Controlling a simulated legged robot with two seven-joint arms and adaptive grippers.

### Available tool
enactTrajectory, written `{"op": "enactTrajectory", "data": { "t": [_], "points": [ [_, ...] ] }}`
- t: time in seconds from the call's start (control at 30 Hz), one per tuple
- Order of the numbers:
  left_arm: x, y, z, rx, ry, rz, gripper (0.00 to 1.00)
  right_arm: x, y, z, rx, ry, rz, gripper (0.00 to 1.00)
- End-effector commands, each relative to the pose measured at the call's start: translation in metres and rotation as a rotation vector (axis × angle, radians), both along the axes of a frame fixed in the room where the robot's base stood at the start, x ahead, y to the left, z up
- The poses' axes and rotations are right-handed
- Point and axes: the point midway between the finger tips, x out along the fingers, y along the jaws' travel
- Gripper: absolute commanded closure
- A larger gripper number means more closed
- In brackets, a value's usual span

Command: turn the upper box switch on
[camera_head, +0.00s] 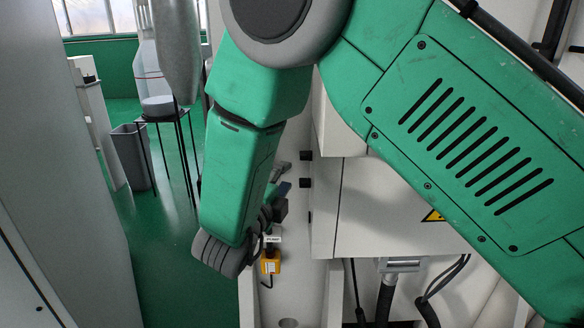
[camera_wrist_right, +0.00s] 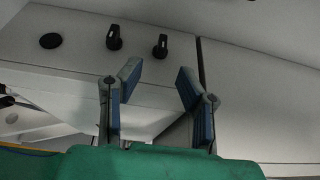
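In the wrist view two black knob switches, a left one (camera_wrist_right: 114,37) and a right one (camera_wrist_right: 160,46), stand on a pale panel, each with a light mark. In the head view black knobs, an upper one (camera_head: 306,155) and a lower one (camera_head: 306,182), stick out from the side of a pale box (camera_head: 325,215). I cannot tell which knob matches which across the views. My right gripper (camera_wrist_right: 160,100) is open and empty, its blue-padded fingers apart and pointing toward the panel. In the head view its fingers (camera_head: 281,180) show partly behind my arm. My left gripper is out of view.
An orange box (camera_head: 271,262) with a label above it sits below the right wrist. Cables and a hose (camera_head: 385,295) hang under the pale cabinet. A grey bin (camera_head: 132,155) and a stand with a bottle are at the back left. Green floor is free at left.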

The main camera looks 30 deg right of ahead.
Motion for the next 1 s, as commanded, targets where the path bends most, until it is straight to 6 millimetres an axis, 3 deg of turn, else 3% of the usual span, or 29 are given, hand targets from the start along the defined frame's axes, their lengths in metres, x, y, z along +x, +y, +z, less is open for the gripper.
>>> {"op": "enactTrajectory", "data": {
  "t": [0.2, 0.77, 0.87, 0.97, 1.0],
  "points": [
    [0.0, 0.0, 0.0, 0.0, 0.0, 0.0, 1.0, -0.013, 0.018, 0.0, 0.0, 0.0, 0.0, 0.68],
    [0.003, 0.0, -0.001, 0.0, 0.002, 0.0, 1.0, -0.014, 0.02, -0.002, -0.001, 0.006, 0.002, 0.68],
    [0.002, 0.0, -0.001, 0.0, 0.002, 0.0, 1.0, -0.012, 0.016, -0.018, -0.026, 0.09, 0.045, 0.68],
    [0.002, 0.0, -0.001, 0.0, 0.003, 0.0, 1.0, -0.011, 0.009, -0.063, -0.1, 0.319, 0.17, 0.68],
    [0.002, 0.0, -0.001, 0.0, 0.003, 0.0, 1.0, -0.014, 0.007, -0.089, -0.143, 0.449, 0.247, 0.68]
  ]
}}
